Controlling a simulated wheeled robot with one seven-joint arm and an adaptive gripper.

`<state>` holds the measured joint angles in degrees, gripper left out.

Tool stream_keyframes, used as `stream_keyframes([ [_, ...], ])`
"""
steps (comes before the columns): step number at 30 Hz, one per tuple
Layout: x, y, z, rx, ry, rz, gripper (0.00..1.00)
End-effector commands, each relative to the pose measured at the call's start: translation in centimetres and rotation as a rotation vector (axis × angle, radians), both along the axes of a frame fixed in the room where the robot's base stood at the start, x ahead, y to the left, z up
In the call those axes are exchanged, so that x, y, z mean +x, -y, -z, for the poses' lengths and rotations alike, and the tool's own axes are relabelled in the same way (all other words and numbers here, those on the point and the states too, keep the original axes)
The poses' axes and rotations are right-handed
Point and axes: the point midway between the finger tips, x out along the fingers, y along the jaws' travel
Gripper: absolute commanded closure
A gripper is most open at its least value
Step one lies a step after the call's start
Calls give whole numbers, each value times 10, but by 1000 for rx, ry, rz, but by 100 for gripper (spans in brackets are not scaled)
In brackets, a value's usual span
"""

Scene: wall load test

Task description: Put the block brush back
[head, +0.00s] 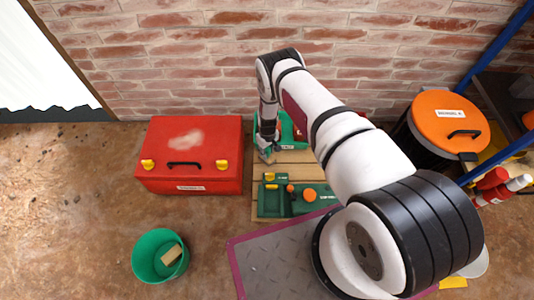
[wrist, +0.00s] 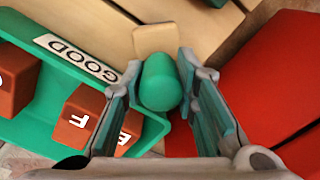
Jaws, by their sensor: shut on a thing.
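My gripper (wrist: 160,65) is shut on a green rounded handle (wrist: 160,82) in the wrist view. A tan block (wrist: 160,39) shows just beyond the handle; together they look like the block brush. In the head view my gripper (head: 267,149) points down between the red toolbox and the green GOOD tray, over the left edge of the wooden pallet. The brush's tan part (head: 266,156) shows just below it. I cannot tell whether the brush touches the surface under it. A green tool holder (head: 272,201) with yellow and orange pieces lies on the pallet's front half.
The GOOD tray (wrist: 65,50) holds red lettered blocks (wrist: 85,112). The closed red toolbox (head: 190,155) is close on the left. A green bucket (head: 145,257) with a tan piece inside stands front left. An orange-lidded bin (head: 450,118) stands right. The brick wall is behind.

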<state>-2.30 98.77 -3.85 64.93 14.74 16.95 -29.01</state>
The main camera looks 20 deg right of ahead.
Motion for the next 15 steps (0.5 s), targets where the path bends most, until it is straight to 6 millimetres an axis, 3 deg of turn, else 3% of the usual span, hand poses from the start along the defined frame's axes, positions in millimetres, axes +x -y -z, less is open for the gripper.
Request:
stream_keyframes([
  [2,0,0,11,0,0,0,100],
  [14,0,0,14,0,1,1,100],
  [15,0,0,14,0,0,1,68],
])
